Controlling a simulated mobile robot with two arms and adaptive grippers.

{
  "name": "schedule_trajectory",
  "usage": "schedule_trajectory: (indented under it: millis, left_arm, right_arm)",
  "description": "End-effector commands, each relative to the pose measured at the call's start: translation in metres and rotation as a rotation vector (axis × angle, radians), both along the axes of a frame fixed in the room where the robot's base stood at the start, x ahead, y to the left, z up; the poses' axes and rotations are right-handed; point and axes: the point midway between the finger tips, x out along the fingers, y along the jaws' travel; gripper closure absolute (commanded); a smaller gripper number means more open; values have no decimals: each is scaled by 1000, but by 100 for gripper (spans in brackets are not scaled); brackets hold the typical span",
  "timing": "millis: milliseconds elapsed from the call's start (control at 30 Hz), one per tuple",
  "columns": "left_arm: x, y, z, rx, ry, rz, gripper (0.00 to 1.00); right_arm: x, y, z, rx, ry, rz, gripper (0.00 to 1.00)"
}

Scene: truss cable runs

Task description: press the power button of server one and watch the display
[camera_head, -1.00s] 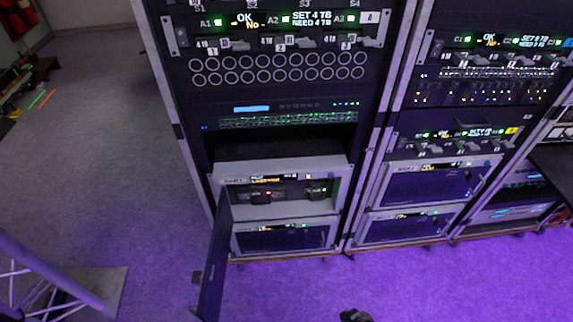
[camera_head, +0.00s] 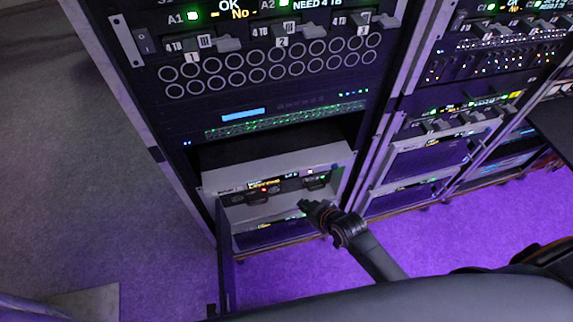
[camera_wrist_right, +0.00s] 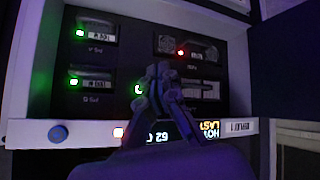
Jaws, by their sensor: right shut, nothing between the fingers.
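Server one is the grey-framed unit (camera_head: 222,178) low in the left rack, with its front door (camera_head: 225,265) swung open to the left. Its small display (camera_head: 265,186) shows yellow text, too small to read. In the right wrist view, server one (camera_wrist_right: 95,135) appears upside down, with display text (camera_wrist_right: 195,133) partly hidden by my gripper.
Drive bays with green lights (camera_wrist_right: 73,82) and a red light (camera_wrist_right: 181,53) lie behind my fingers. Another closed server (camera_head: 270,233) sits below. A second rack (camera_head: 430,160) stands to the right.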

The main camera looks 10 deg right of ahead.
Motion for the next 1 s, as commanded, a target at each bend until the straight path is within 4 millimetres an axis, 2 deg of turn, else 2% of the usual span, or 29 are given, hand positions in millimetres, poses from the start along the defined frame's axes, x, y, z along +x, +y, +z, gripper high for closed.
schedule_trajectory:
  millis: [233, 433, 833, 1000]
  left_arm:
    - [-13, -1, -1, -1, 20, 0, 60]
    - [-15, -1, -6, 0, 22, 0, 60]
    - [-7, -2, -38, -2, 10, 0, 60]
    - [-5, -2, -41, -2, 8, 0, 60]
  right_arm:
    - [0, 0, 0, 0, 0, 0, 100]
    - [7, 0, -1, 0, -1, 0, 100]
    - [59, 2, -4, 0, -3, -1, 100]
    - [77, 3, -2, -1, 0, 1, 100]
